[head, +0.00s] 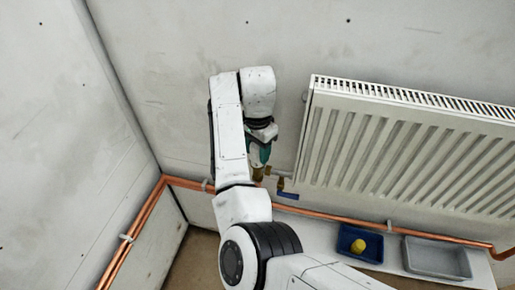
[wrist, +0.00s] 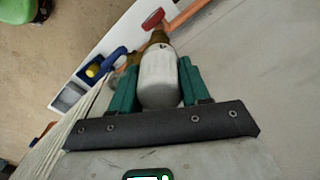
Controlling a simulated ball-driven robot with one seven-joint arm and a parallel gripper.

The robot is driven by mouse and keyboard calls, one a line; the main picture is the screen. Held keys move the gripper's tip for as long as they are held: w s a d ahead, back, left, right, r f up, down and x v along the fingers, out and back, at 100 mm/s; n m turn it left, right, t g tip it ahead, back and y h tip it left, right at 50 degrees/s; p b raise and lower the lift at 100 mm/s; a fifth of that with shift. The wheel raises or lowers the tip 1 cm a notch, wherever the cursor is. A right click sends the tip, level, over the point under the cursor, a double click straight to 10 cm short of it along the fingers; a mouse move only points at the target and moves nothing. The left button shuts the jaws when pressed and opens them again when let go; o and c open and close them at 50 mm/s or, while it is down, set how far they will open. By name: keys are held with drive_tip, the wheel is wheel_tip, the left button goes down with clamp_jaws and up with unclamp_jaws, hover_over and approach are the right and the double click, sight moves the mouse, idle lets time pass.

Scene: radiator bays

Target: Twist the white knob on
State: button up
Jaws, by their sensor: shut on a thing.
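The white knob (wrist: 158,80) is a rounded white valve head with a small dark mark near its far end. It sits on a brass fitting (wrist: 158,38) in the wrist view. My gripper (wrist: 158,70) has one green finger on each side of the knob and is shut on it. In the head view my gripper (head: 260,160) is low by the wall, left of the radiator, above a brass fitting (head: 258,174). The knob itself is hidden there by the gripper and arm.
A white radiator (head: 400,150) hangs close on the right. A blue lever (head: 287,195) and a red handle (wrist: 153,18) are near the valve. Copper pipe (head: 320,215) runs along the wall. A blue tray (head: 345,240) with a yellow thing (head: 358,246) and a grey tray (head: 437,270) stand below.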

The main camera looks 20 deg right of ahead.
drive_tip(key=m, duration=0.5)
drive_tip(key=shift+f, duration=0.25)
drive_tip(key=m, duration=0.5)
drive_tip(key=o, duration=0.8)
drive_tip(key=shift+f, duration=0.1)
drive_tip(key=o, duration=0.4)
drive_tip(key=shift+r, duration=0.2)
drive_tip(key=shift+o, duration=0.4)
drive_tip(key=o, duration=0.4)
drive_tip(key=shift+c, duration=0.2)
drive_tip(key=shift+r, duration=0.2)
